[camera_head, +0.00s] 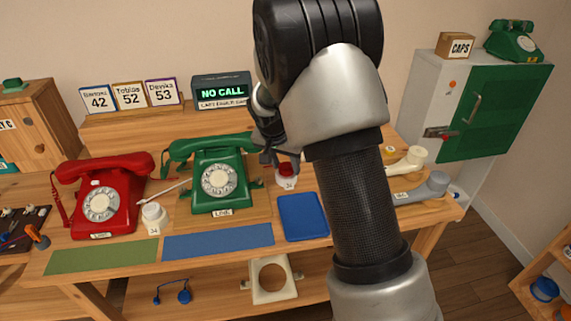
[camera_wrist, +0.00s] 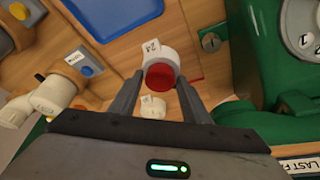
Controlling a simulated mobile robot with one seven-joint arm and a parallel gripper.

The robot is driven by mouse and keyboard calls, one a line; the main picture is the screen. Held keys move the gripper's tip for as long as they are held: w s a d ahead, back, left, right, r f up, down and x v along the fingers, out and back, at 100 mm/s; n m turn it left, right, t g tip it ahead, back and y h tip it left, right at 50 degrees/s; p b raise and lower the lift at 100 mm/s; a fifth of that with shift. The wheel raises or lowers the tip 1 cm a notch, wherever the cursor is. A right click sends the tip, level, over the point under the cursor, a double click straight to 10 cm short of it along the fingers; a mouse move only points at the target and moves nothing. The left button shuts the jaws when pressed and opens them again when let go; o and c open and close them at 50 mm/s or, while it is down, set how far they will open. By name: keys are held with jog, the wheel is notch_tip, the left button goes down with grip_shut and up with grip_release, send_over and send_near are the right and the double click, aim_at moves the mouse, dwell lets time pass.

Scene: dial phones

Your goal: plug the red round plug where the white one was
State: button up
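A red-topped round piece with a white body and a "24" tag (camera_wrist: 160,76) stands on the table to the right of the green phone. Its red top also shows in the head view (camera_head: 286,169). My gripper (camera_wrist: 160,82) is open around the red top, with a small gap at each side. A white round piece with a "24" tag (camera_head: 153,217) stands between the red phone and the green phone. Another white tagged piece (camera_wrist: 152,107) shows between my fingers, behind the red-topped one. I cannot tell where the white plug was.
The green phone (camera_head: 217,180) stands close beside my gripper. The red phone (camera_head: 102,200) is farther left. A blue tray (camera_head: 303,217) lies in front. Handsets (camera_head: 408,160) lie at the right, and my arm hides part of the table.

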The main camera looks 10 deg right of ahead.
jog(key=shift+o, duration=1.3)
jog(key=p+v, duration=0.3)
jog(key=v, duration=1.4)
jog(key=shift+r, duration=0.25)
